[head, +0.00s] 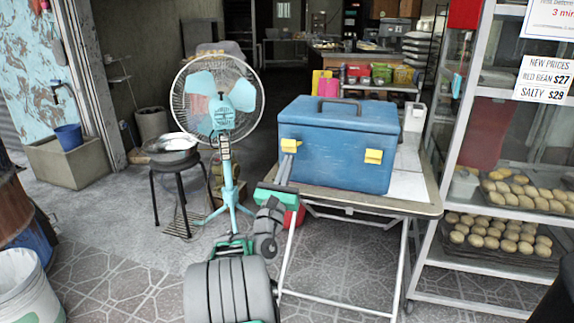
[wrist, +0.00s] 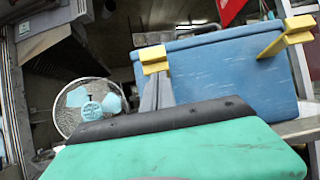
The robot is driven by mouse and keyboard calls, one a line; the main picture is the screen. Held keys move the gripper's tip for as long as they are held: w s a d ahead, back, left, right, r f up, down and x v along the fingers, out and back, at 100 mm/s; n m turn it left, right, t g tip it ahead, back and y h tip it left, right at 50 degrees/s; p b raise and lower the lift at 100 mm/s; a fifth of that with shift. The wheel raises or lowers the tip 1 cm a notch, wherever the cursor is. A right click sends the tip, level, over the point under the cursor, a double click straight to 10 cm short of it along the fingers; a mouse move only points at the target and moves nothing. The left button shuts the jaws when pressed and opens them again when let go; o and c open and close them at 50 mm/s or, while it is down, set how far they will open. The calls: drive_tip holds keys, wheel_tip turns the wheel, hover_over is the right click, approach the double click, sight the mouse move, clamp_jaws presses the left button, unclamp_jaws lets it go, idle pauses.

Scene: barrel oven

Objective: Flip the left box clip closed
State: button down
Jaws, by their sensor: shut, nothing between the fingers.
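The blue box (head: 335,150) stands on a small table with its lid down and a dark handle on top. Its yellow left clip (head: 291,146) is on the front face near the left edge; its yellow right clip (head: 373,156) is further right. My gripper (head: 288,158) is shut and empty, its fingertips at the left clip. In the wrist view the grey fingers (wrist: 156,80) reach up to the underside of the left clip (wrist: 154,59); whether they touch is unclear. The right clip (wrist: 287,36) juts out from the box there. The left clip's exact angle is hard to tell.
The folding table (head: 420,198) has some bare top at the box's right. A standing fan (head: 222,100) and a stool (head: 174,165) with a metal bowl are at the left. A glass rack (head: 490,150) with trays of buns stands at the right.

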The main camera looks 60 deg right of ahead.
drive_tip(key=shift+r+p, duration=0.15)
drive_tip(key=shift+p, duration=0.15)
drive_tip(key=p, duration=0.2)
drive_tip(key=shift+r+y+p, duration=0.3)
drive_tip(key=shift+p, duration=0.05)
drive_tip(key=r+y+p, duration=0.1)
drive_tip(key=p, duration=0.4)
drive_tip(key=shift+a, duration=0.1)
